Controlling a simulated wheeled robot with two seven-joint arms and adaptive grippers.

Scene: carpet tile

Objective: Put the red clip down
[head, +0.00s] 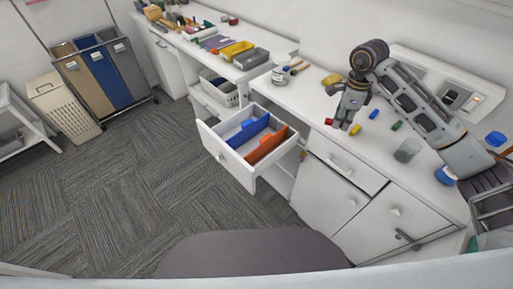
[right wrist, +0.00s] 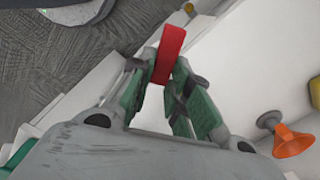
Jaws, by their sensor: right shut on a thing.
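The red clip (head: 329,122) shows as a small red piece at the tip of my right gripper (head: 339,124) in the head view. In the right wrist view the red clip (right wrist: 169,52) is a red bar between the fingertips of my right gripper (right wrist: 163,73), which is shut on it. The gripper points down over the front part of the white counter (head: 310,98), near its edge. I cannot tell whether the clip touches the counter. My left gripper is not in view.
An open drawer (head: 221,131) with blue and orange dividers juts out left of the gripper. On the counter are a blue piece (head: 374,114), a green piece (head: 397,126), a grey cup (head: 407,150), a yellow piece (head: 332,79) and a white jar (head: 281,75).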

